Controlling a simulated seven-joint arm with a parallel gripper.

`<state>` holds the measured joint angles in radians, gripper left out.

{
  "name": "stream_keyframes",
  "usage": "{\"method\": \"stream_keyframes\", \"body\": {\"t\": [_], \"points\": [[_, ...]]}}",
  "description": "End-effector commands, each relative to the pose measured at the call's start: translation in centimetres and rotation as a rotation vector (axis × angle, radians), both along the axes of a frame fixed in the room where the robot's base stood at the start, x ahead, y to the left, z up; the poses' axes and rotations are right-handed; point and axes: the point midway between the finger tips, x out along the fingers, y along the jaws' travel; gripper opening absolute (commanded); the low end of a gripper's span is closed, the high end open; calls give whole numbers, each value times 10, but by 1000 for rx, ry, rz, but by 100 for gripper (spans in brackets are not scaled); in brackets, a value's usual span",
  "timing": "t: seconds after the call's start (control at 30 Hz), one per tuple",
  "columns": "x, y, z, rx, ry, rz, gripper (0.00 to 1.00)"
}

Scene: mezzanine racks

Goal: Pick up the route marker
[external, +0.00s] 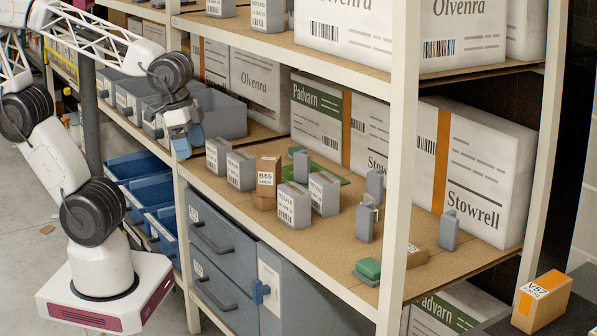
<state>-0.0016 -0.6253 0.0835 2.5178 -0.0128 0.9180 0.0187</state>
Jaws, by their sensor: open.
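My gripper (187,146) is open and empty in front of the rack, left of the middle shelf's goods and above the blue bins. I cannot tell for sure which thing is the route marker. Candidates on the middle shelf are a small green-topped grey block (368,269) near the front edge, and upright grey pieces: one (365,222) at centre right, one (448,231) further right, one (375,184) behind and one (300,167) on a green board (330,178). My gripper is well apart from all of them.
Labelled grey boxes (294,205) and a brown box marked B65 (267,178) stand on the middle shelf (327,235). A cream rack post (398,170) crosses in front. Large white cartons (480,170) fill the back. An orange box marked V57 (541,300) stands at lower right.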

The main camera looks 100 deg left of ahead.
Motion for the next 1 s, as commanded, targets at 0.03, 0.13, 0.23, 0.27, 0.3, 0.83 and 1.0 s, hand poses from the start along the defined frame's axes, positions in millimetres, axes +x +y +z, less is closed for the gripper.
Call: {"method": "stream_keyframes", "body": {"t": [0.03, 0.13, 0.23, 0.27, 0.3, 0.83, 1.0], "points": [[8, 3, -1, -1, -9, 9, 86], [31, 10, -2, -4, -40, 30, 86], [63, 22, -5, -6, -88, 62, 86], [75, 26, -6, -7, -104, 73, 86], [91, 34, -8, -7, -129, 90, 86], [288, 196, -78, 61, -485, 339, 86], [328, 265, -116, 111, -595, 422, 86]]}}
